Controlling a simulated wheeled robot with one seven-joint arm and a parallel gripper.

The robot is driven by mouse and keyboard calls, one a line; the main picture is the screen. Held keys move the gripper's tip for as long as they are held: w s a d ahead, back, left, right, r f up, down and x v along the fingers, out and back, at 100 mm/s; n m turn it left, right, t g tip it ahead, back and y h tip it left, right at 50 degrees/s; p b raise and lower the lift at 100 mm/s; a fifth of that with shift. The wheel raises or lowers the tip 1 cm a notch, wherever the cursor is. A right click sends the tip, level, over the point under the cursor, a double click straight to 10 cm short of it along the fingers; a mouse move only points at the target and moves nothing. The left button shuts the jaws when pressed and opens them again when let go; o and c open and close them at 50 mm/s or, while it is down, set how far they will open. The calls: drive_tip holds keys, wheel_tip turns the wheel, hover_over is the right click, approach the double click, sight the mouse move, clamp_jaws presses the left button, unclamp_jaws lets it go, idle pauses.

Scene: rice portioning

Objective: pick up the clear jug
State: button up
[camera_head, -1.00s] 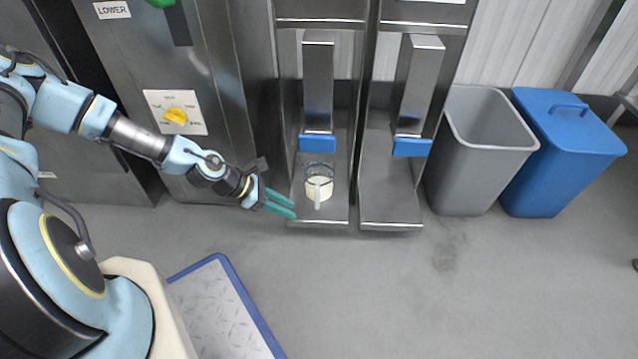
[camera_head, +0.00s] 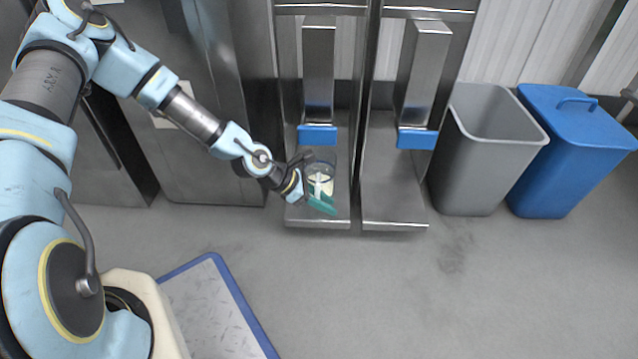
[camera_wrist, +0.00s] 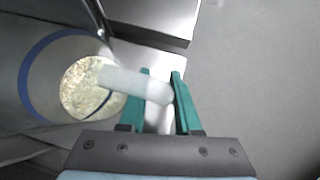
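The clear jug (camera_head: 319,167) stands on the metal tray under the left dispenser, with pale rice-like grains in it. In the wrist view the jug (camera_wrist: 47,62) is at the left, with a blue ring around it. Its whitish handle (camera_wrist: 120,78) points right, toward my green fingers. My gripper (camera_head: 322,203) is at the jug's front side. In the wrist view my gripper (camera_wrist: 160,100) is open, its fingers apart. The handle's end lies across the left finger and reaches the right one; I cannot tell whether they touch.
Two steel dispensers with blue-tipped chutes (camera_head: 318,135) stand over side-by-side trays; the right tray (camera_head: 392,205) is empty. A grey bin (camera_head: 480,165) and a blue lidded bin (camera_head: 565,160) stand to the right. A blue-edged mat (camera_head: 215,310) lies on the floor in front.

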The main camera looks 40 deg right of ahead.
clamp_jaws()
idle(1.4)
